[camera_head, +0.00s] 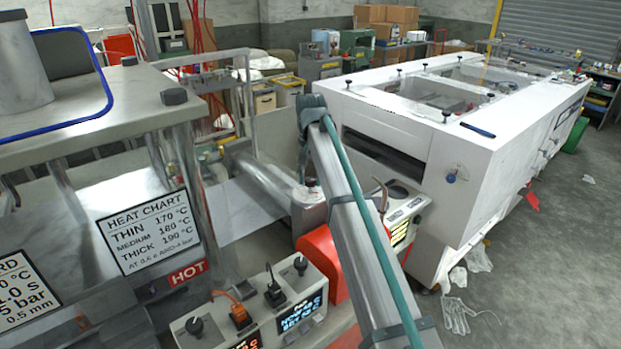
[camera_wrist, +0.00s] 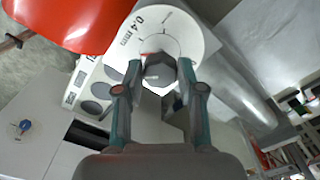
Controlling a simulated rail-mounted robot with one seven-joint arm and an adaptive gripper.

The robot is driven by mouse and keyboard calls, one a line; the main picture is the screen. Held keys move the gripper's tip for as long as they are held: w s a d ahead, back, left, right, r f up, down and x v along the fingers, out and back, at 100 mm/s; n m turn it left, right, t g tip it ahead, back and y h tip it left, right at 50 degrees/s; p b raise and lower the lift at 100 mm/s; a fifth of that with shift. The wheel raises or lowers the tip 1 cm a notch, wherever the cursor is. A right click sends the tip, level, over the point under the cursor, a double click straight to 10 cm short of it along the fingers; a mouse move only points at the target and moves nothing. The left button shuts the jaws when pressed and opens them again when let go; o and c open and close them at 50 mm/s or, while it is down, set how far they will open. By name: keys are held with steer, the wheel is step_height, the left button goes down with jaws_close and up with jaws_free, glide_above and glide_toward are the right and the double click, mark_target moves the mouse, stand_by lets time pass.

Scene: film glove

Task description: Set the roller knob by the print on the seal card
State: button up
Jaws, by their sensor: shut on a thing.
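The roller knob (camera_wrist: 159,68) is a dark faceted knob at the centre of a round white dial (camera_wrist: 190,35) in the wrist view. The dial carries the print "0.4 mm" and a thin scale arc; a small red mark shows by the knob's upper left edge. My gripper (camera_wrist: 160,76) is shut on the knob, one finger on each side. In the head view my arm hides much of the roller end. The seal card (camera_head: 22,290) is cut off at the left edge; its lower lines read "±0 s", "5 bar" and "0.5 mm", with the upper print partly lost.
A heat chart (camera_head: 150,232) hangs on the machine at left, above a red HOT label (camera_head: 188,273). A control box (camera_head: 255,310) with knobs and displays stands below. A red-orange cover (camera_head: 322,262) is close to the roller. A long white machine (camera_head: 480,140) fills the right.

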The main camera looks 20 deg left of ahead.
steer(key=m, duration=0.4)
steer(key=shift+m, duration=0.3)
steer(key=m, duration=1)
steer(key=shift+a+m+b, duration=0.1)
steer(key=shift+m+b, duration=0.2)
steer(key=shift+m, duration=0.1)
steer(key=m, duration=0.4)
steer(key=shift+w+m, duration=0.1)
steer(key=shift+m, duration=0.3)
steer(key=o, duration=1.1)
steer(key=shift+o, duration=0.2)
